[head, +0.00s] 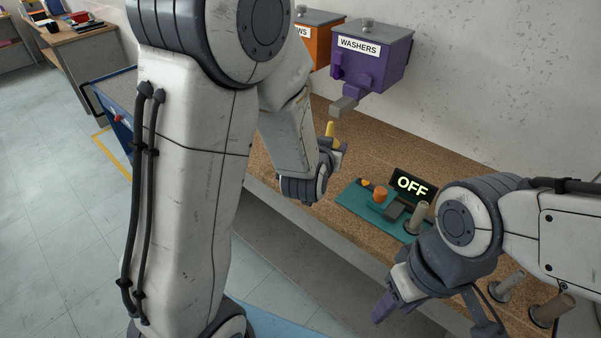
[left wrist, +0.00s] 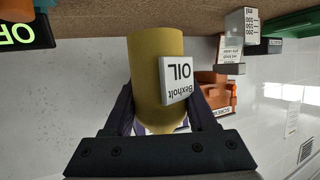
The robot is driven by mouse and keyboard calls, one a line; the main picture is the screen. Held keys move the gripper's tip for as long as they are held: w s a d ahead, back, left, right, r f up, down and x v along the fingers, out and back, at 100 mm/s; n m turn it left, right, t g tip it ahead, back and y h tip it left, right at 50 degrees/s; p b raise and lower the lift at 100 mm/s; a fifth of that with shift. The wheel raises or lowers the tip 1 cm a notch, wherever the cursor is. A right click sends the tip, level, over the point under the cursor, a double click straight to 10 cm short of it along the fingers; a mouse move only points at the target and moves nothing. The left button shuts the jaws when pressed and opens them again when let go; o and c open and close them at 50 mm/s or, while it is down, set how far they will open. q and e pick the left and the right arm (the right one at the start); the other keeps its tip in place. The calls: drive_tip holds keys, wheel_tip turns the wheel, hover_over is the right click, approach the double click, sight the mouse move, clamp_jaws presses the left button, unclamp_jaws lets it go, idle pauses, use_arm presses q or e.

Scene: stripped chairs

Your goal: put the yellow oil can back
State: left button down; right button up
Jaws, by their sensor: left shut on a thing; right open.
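The yellow oil can (left wrist: 150,75) fills the middle of the left wrist view, with a white label reading "Bexholt OIL" that appears upside down. My left gripper (left wrist: 163,108) is shut on it, one dark finger on each side. In the head view only a small yellow part of the can (head: 331,130) shows above my left gripper (head: 332,147), over the wooden bench. My left arm hides much of that area. My right gripper (head: 388,303) is open and empty, low at the bench's front edge.
A purple WASHERS bin (head: 372,58) and an orange bin (head: 316,40) hang on the wall. A teal panel (head: 362,203) with an OFF display (head: 411,186) sits on the bench (head: 390,146). Pegs (head: 507,287) stand at the right. A clear measuring container (left wrist: 242,38) shows in the left wrist view.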

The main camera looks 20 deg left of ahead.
use_arm(q)
drive_tip(key=w+a+f, duration=0.2)
drive_tip(key=a, duration=0.1)
drive_tip(key=w+a+f+p, duration=0.1)
drive_tip(key=w+a+f, duration=0.1)
drive_tip(key=a, duration=0.1)
drive_tip(key=w+a+f, duration=0.2)
drive_tip(key=a, duration=0.1)
drive_tip(key=shift+f+p, duration=0.15)
drive_tip(key=shift+p, duration=0.2)
wheel_tip(320, 180, down, 4)
drive_tip(key=shift+w+f+p, duration=0.1)
drive_tip(key=shift+p, duration=0.25)
drive_tip(key=shift+d+f, duration=0.1)
drive_tip(key=shift+c, duration=1)
unclamp_jaws()
